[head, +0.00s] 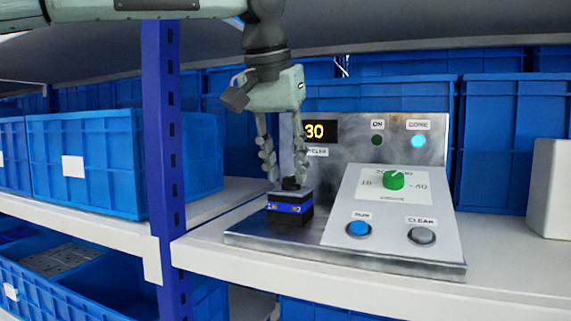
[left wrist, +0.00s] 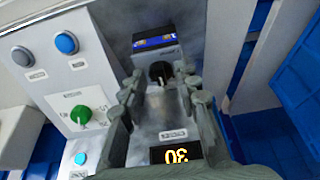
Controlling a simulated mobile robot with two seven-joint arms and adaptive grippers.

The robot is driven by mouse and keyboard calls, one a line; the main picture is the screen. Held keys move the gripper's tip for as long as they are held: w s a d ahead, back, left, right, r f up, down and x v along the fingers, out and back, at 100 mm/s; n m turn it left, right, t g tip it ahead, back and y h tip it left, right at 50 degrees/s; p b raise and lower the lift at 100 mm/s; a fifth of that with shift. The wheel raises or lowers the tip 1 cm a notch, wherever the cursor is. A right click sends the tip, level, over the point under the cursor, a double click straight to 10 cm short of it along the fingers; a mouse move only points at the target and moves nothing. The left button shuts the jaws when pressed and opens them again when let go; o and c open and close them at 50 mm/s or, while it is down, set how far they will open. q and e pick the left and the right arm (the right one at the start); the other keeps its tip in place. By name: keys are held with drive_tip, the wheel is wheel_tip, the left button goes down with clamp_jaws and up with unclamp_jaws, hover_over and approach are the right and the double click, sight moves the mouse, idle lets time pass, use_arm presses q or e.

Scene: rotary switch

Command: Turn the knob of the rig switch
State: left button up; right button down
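A black box with a blue band (head: 290,208) stands on the left of a metal rig, with a small black rotary knob (head: 290,184) on top. The box also shows in the left wrist view (left wrist: 155,42), as does its knob (left wrist: 160,72), which has a pale pointer mark. My left gripper (head: 284,174) points down over the box. Its fingers are apart, one on each side of the knob in the left wrist view (left wrist: 161,88), with visible gaps. Whether a finger touches the box is unclear. My right gripper is not in view.
The rig's sloped panel carries a green dial (head: 394,180), a blue button (head: 359,229) and a grey button (head: 422,236). Behind, the display (head: 315,131) reads 30, and the DONE lamp (head: 418,141) glows cyan. A blue upright post (head: 165,150) stands left; blue bins surround the shelf.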

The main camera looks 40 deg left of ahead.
use_arm(q)
drive_tip(key=shift+c, duration=0.2)
clamp_jaws()
idle(0.3)
drive_tip(key=m+h, duration=0.1)
drive_tip(key=m, duration=0.1)
drive_tip(key=a+m, duration=0.1)
drive_tip(key=m, duration=0.1)
drive_tip(key=shift+h, duration=0.4)
drive_tip(key=shift+w+a+m+g+h, duration=0.15)
drive_tip(key=shift+m+h, duration=0.1)
drive_tip(key=shift+m, duration=0.6)
drive_tip(key=shift+s+a+m+g+h, duration=0.1)
drive_tip(key=shift+a+m+h, duration=0.1)
drive_tip(key=shift+m, duration=0.6)
drive_tip(key=shift+w+a+m+g+h, duration=0.1)
drive_tip(key=shift+m+h, duration=0.15)
drive_tip(key=shift+m, duration=0.6)
